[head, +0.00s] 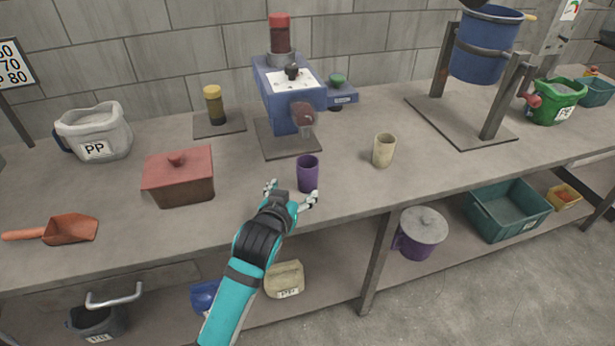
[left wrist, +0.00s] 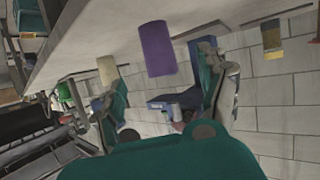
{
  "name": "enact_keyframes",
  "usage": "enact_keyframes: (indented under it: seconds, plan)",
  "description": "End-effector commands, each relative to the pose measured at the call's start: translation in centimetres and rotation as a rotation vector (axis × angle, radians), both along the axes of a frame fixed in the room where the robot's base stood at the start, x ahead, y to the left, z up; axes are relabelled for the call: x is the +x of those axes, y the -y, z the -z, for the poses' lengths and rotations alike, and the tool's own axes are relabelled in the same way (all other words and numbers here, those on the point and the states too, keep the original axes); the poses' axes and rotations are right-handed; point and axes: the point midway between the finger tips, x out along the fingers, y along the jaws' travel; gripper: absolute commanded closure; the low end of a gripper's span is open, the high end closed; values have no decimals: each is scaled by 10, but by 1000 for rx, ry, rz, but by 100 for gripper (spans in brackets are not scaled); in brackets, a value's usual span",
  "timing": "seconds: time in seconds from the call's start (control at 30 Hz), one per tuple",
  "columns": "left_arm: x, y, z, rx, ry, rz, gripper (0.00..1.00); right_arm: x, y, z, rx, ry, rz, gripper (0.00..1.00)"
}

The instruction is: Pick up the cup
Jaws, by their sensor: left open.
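A purple cup (head: 308,174) stands upright on the workbench near its front edge. My left gripper (head: 291,194) is open at the near side of this cup, its fingers spread and empty. In the left wrist view, which is turned over, the purple cup (left wrist: 157,48) shows ahead, between the lines of the two fingers (left wrist: 162,85). I cannot tell whether a finger touches it. A beige cup (head: 384,151) stands upright to the right; it also shows in the left wrist view (left wrist: 108,70). My right gripper is not in view.
A blue machine (head: 289,95) on a dark plate stands behind the purple cup. A red lidded box (head: 178,178) and an orange scoop (head: 70,230) are to the left. A blue drum (head: 485,45) on a stand is to the right. Bench between the two cups is clear.

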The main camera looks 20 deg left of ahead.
Motion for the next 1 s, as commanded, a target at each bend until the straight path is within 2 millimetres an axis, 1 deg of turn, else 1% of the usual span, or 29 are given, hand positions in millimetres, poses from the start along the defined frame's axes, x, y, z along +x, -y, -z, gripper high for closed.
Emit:
enact_keyframes:
  seconds: [0.03,0.1,0.3,0.4,0.57,0.67,0.83,1.0]
  plan:
    - [12,-1,4,1,0,-1,24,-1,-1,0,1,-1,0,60]
    - [26,-2,10,0,0,-1,24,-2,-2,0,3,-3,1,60]
    - [62,-3,25,0,-1,0,24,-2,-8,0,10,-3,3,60]
    - [73,-4,30,0,-1,1,24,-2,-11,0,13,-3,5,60]
    - [80,-4,33,-1,-1,1,24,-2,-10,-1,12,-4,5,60]
    - [91,-3,36,0,-2,0,24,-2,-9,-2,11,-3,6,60]
    - [114,-1,46,0,-1,1,24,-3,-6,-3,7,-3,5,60]
    - [125,-2,52,-1,-2,1,24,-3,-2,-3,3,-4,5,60]
